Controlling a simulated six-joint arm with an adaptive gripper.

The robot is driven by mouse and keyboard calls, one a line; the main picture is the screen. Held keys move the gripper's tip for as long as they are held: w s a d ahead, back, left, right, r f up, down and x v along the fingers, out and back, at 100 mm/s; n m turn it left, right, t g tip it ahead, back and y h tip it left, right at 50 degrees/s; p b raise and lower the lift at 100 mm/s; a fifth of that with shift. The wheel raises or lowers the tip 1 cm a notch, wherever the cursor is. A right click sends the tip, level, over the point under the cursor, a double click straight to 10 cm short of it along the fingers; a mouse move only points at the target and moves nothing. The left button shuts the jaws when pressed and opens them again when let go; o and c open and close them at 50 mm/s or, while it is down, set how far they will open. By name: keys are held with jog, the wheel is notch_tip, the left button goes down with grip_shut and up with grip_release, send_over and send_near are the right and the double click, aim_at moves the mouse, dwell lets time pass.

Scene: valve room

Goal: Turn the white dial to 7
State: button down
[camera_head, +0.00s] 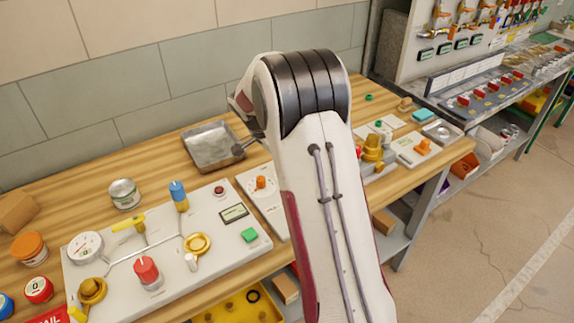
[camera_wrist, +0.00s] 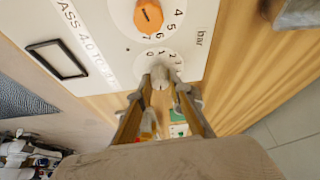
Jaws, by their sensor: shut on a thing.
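The white dial (camera_wrist: 160,76) is at the middle of the wrist view, on a white panel (camera_wrist: 108,22). My gripper (camera_wrist: 160,82) is shut on the white dial, one finger on each side. I cannot read where the dial points. In the head view my arm hides the white dial and my gripper. Part of that panel (camera_head: 258,199) shows left of my arm.
An orange dial (camera_wrist: 148,15) with its own numbered scale sits just beyond the white dial. The panel carries a black-framed rectangle (camera_wrist: 57,60). In the head view, a metal tray (camera_head: 213,146) and a larger panel with valves (camera_head: 160,267) stand to the left on the wooden bench.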

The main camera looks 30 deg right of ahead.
jog(key=shift+m, duration=0.5)
jog(key=shift+g, duration=0.3)
jog(key=c, duration=1.9)
grip_release()
jog(key=shift+n, duration=0.4)
jog(key=shift+s+n+t+y, duration=0.15)
jog(key=shift+n+t, duration=0.35)
jog(key=shift+n, duration=0.6)
jog(key=shift+n+t+y, duration=0.15)
jog(key=shift+n+t, duration=0.35)
jog(key=shift+n, duration=0.6)
jog(key=shift+n+t, duration=0.4)
jog(key=shift+n, duration=0.6)
jog(key=shift+s+d+n+t+y, duration=0.1)
jog(key=shift+n+t+y, duration=0.45)
jog(key=shift+n, duration=1.25)
